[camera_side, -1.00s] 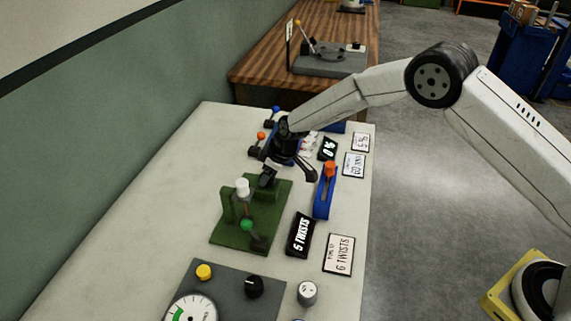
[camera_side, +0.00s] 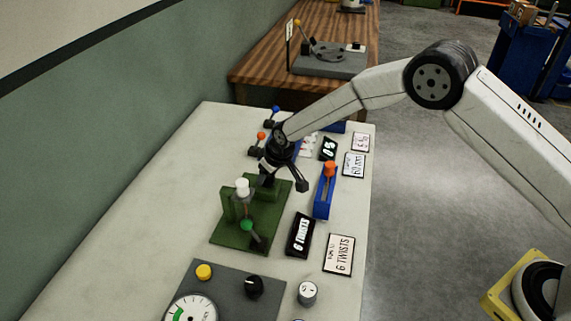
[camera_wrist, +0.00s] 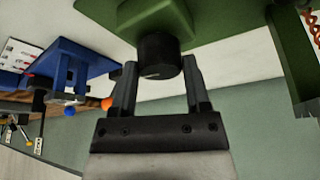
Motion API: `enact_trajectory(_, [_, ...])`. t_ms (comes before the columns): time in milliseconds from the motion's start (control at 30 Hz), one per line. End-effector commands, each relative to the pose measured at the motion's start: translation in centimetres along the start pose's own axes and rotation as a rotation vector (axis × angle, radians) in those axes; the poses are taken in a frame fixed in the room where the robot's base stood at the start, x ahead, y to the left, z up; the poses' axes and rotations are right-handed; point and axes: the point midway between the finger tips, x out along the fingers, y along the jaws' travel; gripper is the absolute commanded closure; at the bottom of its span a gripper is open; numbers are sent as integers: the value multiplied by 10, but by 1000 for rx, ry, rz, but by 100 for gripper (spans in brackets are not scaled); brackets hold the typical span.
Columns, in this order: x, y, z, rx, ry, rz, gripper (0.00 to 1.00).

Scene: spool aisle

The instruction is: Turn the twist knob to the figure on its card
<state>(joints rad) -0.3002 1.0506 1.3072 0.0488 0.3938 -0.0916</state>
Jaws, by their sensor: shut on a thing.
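The twist knob (camera_wrist: 160,55) is a black cylinder with a pale mark on the green frame (camera_wrist: 180,20) in the wrist view. My gripper (camera_wrist: 162,75) has one finger on each side of the knob and is shut on it. In the side view my gripper (camera_side: 267,180) is at the far end of the green frame (camera_side: 226,238) and hides the knob. The black display (camera_side: 300,235) beside the frame reads 6 TWISTS. The white card (camera_side: 339,255) to its right also reads 6 TWISTS.
A white-capped post (camera_side: 242,188) and a green-knobbed lever (camera_side: 247,225) stand on the frame. A blue slider with an orange knob (camera_side: 330,169) is close on the right. A grey panel (camera_side: 235,290) with a gauge is in front. Bare table lies to the left.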

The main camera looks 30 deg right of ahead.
Motion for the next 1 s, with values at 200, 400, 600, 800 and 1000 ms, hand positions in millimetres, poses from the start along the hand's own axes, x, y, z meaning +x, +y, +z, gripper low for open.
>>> enact_trajectory(200, [0, 0, 0, 58, 1, 24, 98])
enact_trajectory(400, [0, 0, 0, 72, 2, 30, 98])
enact_trajectory(600, [0, 0, 0, 71, 3, 29, 98])
enact_trajectory(800, [0, 0, 0, 71, 2, 29, 4])
enact_trajectory(1000, [0, 0, 0, 70, 2, 29, 4])
